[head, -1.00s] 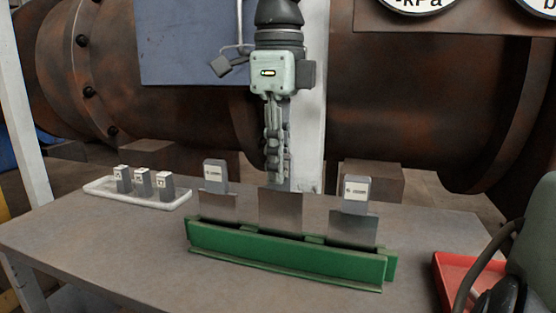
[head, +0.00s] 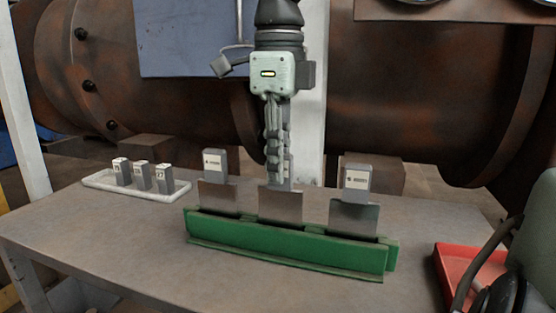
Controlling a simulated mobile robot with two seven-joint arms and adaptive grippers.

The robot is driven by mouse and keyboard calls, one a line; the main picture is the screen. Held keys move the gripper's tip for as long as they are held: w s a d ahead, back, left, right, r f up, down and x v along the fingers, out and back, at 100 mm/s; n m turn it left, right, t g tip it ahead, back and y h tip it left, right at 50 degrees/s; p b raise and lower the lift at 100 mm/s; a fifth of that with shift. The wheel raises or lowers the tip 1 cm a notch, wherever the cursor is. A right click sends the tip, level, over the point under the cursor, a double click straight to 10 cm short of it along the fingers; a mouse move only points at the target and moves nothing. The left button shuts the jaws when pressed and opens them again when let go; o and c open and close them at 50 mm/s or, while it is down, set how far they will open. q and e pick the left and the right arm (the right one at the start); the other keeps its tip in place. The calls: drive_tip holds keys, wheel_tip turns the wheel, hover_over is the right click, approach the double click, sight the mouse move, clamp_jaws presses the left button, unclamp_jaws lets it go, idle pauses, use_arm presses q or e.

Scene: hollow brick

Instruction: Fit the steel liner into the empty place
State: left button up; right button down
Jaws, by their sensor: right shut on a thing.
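A green holder (head: 285,250) stands on the table with a row of steel plates in it. The left liner (head: 218,196) and the right liner (head: 354,216) stand upright with grey labelled blocks on top. The middle steel liner (head: 280,206) stands upright between them, its lower edge hidden by the holder's front wall. My right gripper (head: 278,178) comes down from above and is shut on the middle liner's upper part, mostly hidden behind the fingers. The middle liner's top edge sits slightly high against its neighbours. My left gripper is not in view.
A white tray (head: 100,184) with three small grey blocks lies at the back left of the table. A red tray (head: 455,266) is at the right edge. The table (head: 110,240) is clear in front and left of the holder. Large rusty pipework stands behind.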

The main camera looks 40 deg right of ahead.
drive_tip(key=shift+f, duration=0.1)
drive_tip(key=c, duration=1.5)
unclamp_jaws()
wheel_tip(320, 180, up, 12)
drive_tip(key=shift+s+r, duration=0.1)
